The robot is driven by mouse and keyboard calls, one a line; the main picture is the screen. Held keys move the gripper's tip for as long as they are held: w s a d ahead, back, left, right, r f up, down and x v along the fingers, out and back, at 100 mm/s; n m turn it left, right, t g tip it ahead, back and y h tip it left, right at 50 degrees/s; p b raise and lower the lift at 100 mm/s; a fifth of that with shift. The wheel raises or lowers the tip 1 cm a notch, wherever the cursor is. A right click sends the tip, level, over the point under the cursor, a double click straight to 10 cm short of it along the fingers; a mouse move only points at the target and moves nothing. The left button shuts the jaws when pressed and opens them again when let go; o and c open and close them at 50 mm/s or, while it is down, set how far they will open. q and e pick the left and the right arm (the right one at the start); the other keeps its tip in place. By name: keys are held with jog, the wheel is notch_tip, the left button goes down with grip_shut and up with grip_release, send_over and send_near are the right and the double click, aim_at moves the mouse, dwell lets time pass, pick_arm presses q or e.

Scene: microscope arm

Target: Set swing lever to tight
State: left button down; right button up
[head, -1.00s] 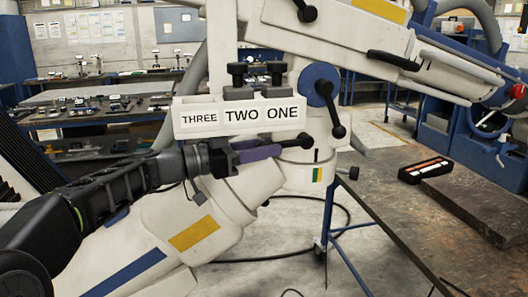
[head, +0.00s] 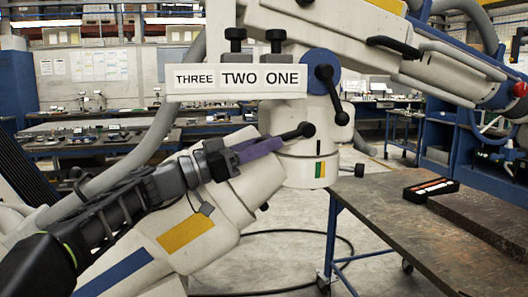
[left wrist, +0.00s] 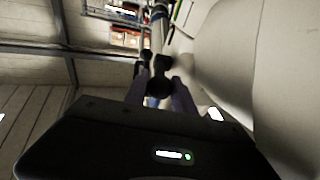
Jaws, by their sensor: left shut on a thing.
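The lever gripped by my left gripper is a black handle with a ball knob (head: 308,129), just above the white swing joint (head: 300,172) of the microscope arm. A green and yellow mark (head: 320,169) shows on the joint. My left gripper (head: 262,145), with purple fingers, comes in from the left and is shut on this lever. In the left wrist view the dark knob (left wrist: 160,88) lies between the two fingers. The fingers hide part of the lever, and I cannot read its setting. My right gripper is not in view.
A white label block (head: 237,97) reads THREE TWO ONE above the gripper. A second black lever (head: 334,95) hangs from a blue hub (head: 318,64) close by. A workbench (head: 400,205) with a black tray (head: 431,190) stands at the right. A cable loops on the floor.

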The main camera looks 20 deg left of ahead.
pick_arm(q)
jog(key=c, duration=1.4)
grip_release()
jog(key=shift+s+a, duration=0.1)
jog(key=b+v, duration=0.2)
jog(key=v, duration=0.5)
jog(key=shift+s+a+f, duration=0.1)
jog(key=shift+s+a, duration=0.1)
jog(key=shift+s, duration=0.05)
jog(key=shift+c, duration=0.3)
